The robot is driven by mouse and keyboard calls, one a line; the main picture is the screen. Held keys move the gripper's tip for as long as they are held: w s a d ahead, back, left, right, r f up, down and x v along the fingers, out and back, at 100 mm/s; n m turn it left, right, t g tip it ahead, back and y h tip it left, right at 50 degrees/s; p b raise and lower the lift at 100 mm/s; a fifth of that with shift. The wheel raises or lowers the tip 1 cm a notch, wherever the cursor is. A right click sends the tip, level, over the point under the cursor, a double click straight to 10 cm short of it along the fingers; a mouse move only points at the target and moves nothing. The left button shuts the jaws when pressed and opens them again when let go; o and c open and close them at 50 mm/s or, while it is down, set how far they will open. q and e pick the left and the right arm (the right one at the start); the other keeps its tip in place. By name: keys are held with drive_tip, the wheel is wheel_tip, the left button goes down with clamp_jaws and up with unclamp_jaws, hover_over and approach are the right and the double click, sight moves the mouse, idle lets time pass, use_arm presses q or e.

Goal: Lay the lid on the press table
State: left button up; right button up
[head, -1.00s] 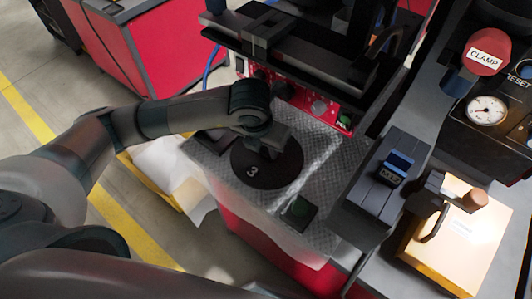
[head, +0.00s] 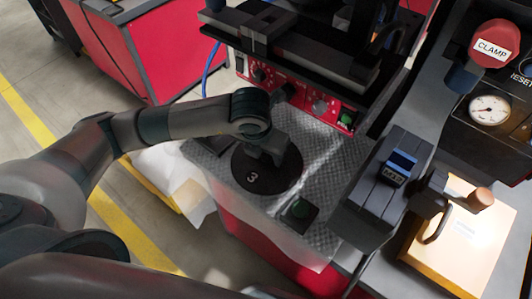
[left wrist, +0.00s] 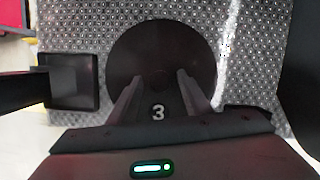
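The lid (head: 267,180) is a dark round disc marked "3". It lies flat on the grey patterned press table (head: 325,165), with no gap visible beneath it. My left gripper (head: 268,155) is right above the lid's middle. In the left wrist view, the two fingers of my left gripper (left wrist: 159,80) are spread over the lid (left wrist: 160,38), one on each side of its dark central knob, with space between. The wrist hides part of the lid in the head view. My right gripper is not in view.
A red control panel (head: 300,95) and dark press frame stand behind. At right are a block labelled M12 (head: 398,165), a lit yellow box (head: 460,240) and a red CLAMP knob (head: 492,45).

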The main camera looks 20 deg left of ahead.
sight(264, 168)
use_arm(q)
drive_tip(key=shift+r, duration=0.4)
drive_tip(key=b+v, duration=0.1)
drive_tip(key=v, duration=0.6)
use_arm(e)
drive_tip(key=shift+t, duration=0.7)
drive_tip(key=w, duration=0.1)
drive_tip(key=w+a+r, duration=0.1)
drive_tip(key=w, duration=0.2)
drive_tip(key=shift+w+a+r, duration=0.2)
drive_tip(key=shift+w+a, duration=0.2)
use_arm(q)
drive_tip(key=shift+s+a+f, duration=0.1)
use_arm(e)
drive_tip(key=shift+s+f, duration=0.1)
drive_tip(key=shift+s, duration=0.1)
